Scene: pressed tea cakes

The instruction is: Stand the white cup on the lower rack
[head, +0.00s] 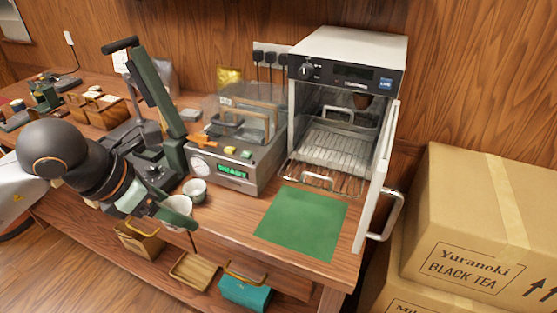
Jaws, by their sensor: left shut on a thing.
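My left gripper (176,208) reaches in from the left and is shut on a white cup (180,227), near the table's front edge. A green finger hides part of this cup. A second pale cup (194,188) stands on the table just behind it. The oven (346,62) at the back right has its door (378,175) open to the right. A wire rack (322,184) sticks out low at the oven's front, and the lower rack seems to be this one. Another wire shelf (335,145) shows further inside. My right gripper is not in view.
A green mat (302,222) lies bare in front of the oven. A grey machine (238,178) with a lit display stands left of the oven. A dark press with a green lever (158,95) stands beside my arm. Cardboard boxes (480,225) are stacked at the right.

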